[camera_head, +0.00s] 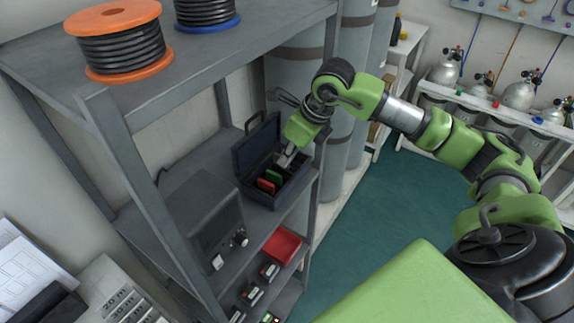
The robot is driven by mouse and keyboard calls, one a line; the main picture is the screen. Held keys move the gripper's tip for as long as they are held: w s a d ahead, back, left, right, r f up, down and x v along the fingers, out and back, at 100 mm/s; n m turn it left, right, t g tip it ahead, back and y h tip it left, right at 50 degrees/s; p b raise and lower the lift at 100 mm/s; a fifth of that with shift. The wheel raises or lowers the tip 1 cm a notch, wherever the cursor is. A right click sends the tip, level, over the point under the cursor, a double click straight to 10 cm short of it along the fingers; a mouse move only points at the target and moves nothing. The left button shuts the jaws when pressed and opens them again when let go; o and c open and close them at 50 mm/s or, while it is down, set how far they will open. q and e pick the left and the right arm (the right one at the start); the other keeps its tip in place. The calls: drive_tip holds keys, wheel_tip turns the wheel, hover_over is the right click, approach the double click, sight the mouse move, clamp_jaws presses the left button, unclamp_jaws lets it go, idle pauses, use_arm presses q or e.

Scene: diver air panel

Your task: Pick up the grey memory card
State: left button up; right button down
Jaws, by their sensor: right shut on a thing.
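An open dark case (262,197) with its lid raised stands on the middle shelf of the grey rack. Inside it are a red card (266,186) and a green card (274,177), upright in slots. My right gripper (288,157) reaches down into the right part of the case, beside the green card. It is shut on a small grey thing, which looks like the grey memory card; the fingers hide most of it. My left gripper is not in view.
A dark grey box with knobs (203,212) stands left of the case on the same shelf. A red tray (282,246) and several small devices sit on the shelf below. Cable spools (120,45) stand on top. Tall grey cylinders (296,85) rise behind the case.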

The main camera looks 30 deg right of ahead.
drive_tip(key=s+r+b, duration=0.3)
drive_tip(key=s+r, duration=0.9)
drive_tip(key=s, duration=0.2)
drive_tip(key=shift+r, duration=0.3)
drive_tip(key=shift+r, duration=0.1)
idle(0.4)
